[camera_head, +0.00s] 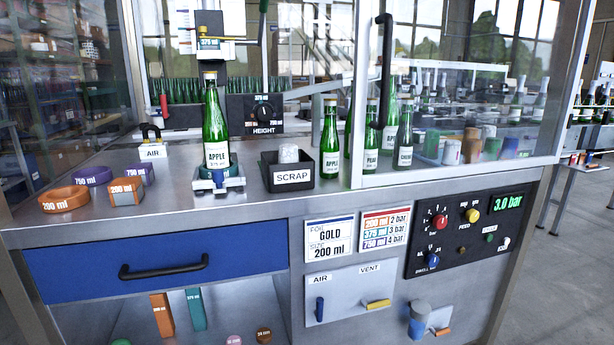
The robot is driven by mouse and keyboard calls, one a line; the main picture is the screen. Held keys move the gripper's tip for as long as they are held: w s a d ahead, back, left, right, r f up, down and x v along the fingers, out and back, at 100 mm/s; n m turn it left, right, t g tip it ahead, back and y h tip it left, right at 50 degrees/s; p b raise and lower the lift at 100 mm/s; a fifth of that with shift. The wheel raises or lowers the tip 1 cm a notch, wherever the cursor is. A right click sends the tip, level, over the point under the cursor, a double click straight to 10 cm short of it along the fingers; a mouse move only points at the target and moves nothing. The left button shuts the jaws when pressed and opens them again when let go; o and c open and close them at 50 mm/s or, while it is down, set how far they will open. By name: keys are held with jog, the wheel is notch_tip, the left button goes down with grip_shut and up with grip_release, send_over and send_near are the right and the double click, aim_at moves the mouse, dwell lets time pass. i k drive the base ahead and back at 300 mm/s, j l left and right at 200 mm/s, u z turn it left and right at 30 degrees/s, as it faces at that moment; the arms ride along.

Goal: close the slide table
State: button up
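What looks like the slide table (232,184) is a small metal platform with a blue part at its front, on the steel worktop in the middle left. A green bottle labelled APPLE (215,125) stands upright on it. The rails beneath the platform are too small to make out. My gripper is not in view.
A black SCRAP bin (291,181) stands just right of the platform. Orange and purple size rings (64,199) lie left, near an AIR lever (151,150). A glass guard with a black handle (383,70) covers the right side. A blue drawer (90,262) is below.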

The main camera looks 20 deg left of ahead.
aim_at(219, 183)
jog(key=u, duration=1.3)
